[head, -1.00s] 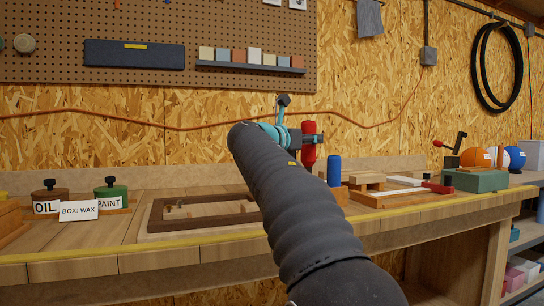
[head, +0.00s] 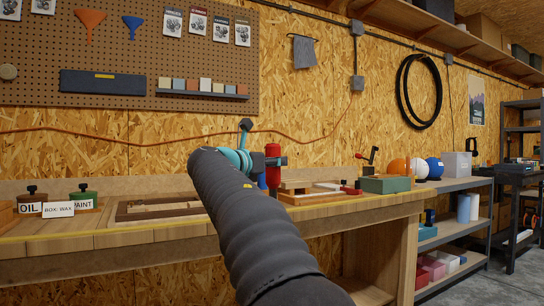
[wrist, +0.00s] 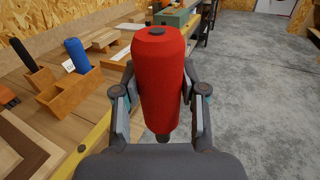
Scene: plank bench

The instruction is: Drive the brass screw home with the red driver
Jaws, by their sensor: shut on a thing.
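My gripper (head: 273,162) is shut on the red driver (head: 272,176) and holds it upright, up in front of the back wall. In the wrist view the red handle (wrist: 161,75) stands between the two fingers of my gripper (wrist: 160,96), with a dark spot on its top end and a dark neck below. The driver's tip is hidden. I cannot make out the brass screw in either view.
A blue handle (wrist: 76,54) stands in a wooden holder (wrist: 70,98) on the bench, left of the driver. Oil (head: 31,200) and paint (head: 83,197) tins stand at the left. A green box (head: 385,184) sits on the bench's right. Concrete floor (wrist: 250,90) is open beyond the bench edge.

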